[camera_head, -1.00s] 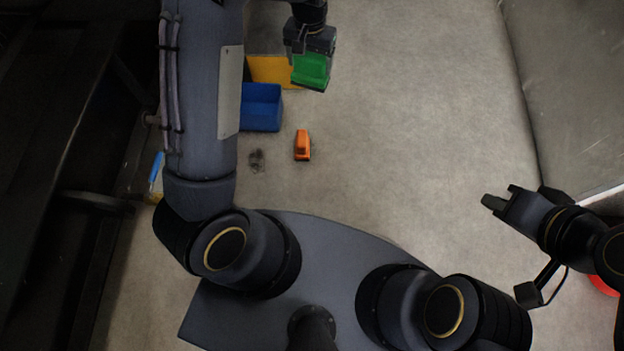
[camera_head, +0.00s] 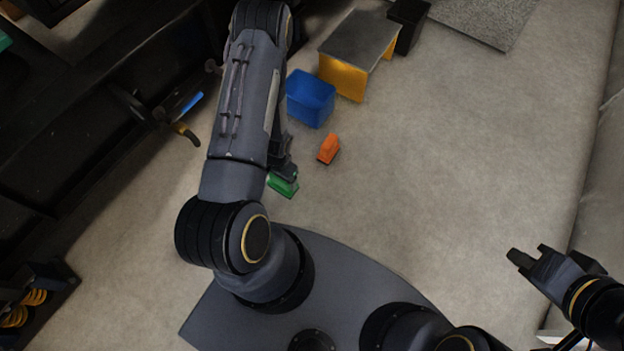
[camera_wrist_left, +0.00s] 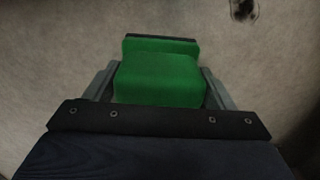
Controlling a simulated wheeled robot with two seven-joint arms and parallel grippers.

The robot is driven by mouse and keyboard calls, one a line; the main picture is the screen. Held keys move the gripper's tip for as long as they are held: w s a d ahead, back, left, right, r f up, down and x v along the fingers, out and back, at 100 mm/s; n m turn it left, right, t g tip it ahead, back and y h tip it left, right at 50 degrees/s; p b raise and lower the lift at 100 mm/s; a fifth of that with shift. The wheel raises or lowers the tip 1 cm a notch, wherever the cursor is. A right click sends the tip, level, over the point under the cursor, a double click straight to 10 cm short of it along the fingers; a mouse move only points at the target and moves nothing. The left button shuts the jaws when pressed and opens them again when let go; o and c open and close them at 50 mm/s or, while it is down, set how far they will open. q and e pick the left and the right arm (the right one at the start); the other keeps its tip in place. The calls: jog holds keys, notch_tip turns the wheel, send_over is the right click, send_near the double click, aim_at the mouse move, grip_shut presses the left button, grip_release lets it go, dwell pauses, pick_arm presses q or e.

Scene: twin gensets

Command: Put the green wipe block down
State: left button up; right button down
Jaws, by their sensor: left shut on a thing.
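The green wipe block (camera_head: 283,184) is at my left gripper (camera_head: 284,172), low beside my left forearm in the head view. In the left wrist view the block (camera_wrist_left: 160,78) sits between the two fingers of my left gripper (camera_wrist_left: 158,88), which is shut on it. Bare floor shows around the block; I cannot tell whether it touches the floor. My right gripper (camera_head: 527,262) is at the right of the head view with nothing seen in it; its finger gap is unclear.
An orange object (camera_head: 328,148) lies on the floor near the block. A blue bin (camera_head: 310,98) and a yellow stand with a grey top (camera_head: 345,75) are behind it. Dark machinery (camera_head: 80,130) runs along the left. A dark floor mark (camera_wrist_left: 243,9) shows. Open floor (camera_head: 450,170) lies right.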

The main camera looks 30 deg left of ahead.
pick_arm(q)
jog(key=shift+s+f, duration=0.2)
jog(key=shift+f, duration=0.2)
jog(key=w+d+f+b, duration=0.1)
jog(key=w+f+b, duration=0.2)
jog(key=w+f, duration=0.1)
jog(key=w+d+f+b, duration=0.1)
jog(key=w+f+b, duration=0.2)
jog(key=w+f, duration=0.1)
jog(key=w+d+f+b, duration=0.1)
jog(key=w+f+b, duration=0.2)
jog(key=w+f, duration=0.2)
jog(key=shift+d, duration=0.35)
jog(key=shift+r, duration=0.15)
jog(key=o, duration=0.9)
jog(key=shift+o, duration=0.2)
